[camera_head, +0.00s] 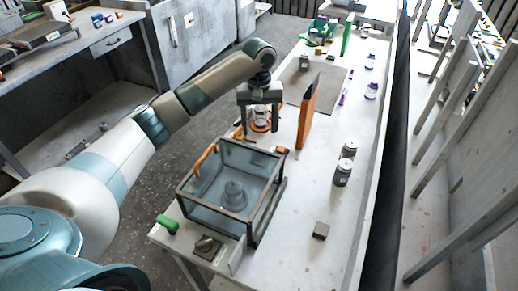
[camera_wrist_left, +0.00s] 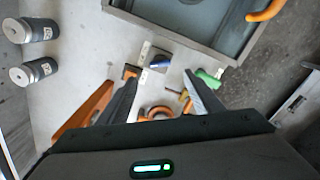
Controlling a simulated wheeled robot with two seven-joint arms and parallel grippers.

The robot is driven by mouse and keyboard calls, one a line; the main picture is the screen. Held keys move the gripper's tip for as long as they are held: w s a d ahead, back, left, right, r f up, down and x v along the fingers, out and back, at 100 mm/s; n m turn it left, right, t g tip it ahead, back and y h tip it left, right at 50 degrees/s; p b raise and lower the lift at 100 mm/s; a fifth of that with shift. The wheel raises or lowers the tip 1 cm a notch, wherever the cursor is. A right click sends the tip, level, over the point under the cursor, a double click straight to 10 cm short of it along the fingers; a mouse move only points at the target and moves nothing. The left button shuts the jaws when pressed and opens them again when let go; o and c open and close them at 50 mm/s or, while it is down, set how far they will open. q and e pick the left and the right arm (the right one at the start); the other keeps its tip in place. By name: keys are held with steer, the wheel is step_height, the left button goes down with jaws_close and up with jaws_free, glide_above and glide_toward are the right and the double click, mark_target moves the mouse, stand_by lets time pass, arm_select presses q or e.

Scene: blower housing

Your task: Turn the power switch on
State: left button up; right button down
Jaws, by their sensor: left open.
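My left gripper (camera_head: 260,115) points down just beyond the far side of the glass-sided housing (camera_head: 232,190). Its two fingers are apart in the left wrist view (camera_wrist_left: 160,82), with nothing held between them. A small grey plate with a dark blue knob or lever (camera_wrist_left: 158,61) lies ahead of the fingertips, between them and the housing. I cannot tell which of these is the power switch. An orange ring-shaped part (camera_head: 259,124) is under the gripper. My right gripper is out of view.
An upright orange panel (camera_head: 308,110) stands close to the right of the gripper. Two grey cylinders (camera_head: 343,172) stand farther right. A green-handled part (camera_head: 168,224) is at the near left edge. The table (camera_head: 305,200) is clear between housing and cylinders.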

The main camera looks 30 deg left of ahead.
arm_select(q)
step_height(320, 180, down, 12)
steer(key=shift+r+p, duration=0.2)
steer(key=shift+p, duration=0.8)
steer(key=c, duration=1.1)
steer(key=shift+o, duration=0.2)
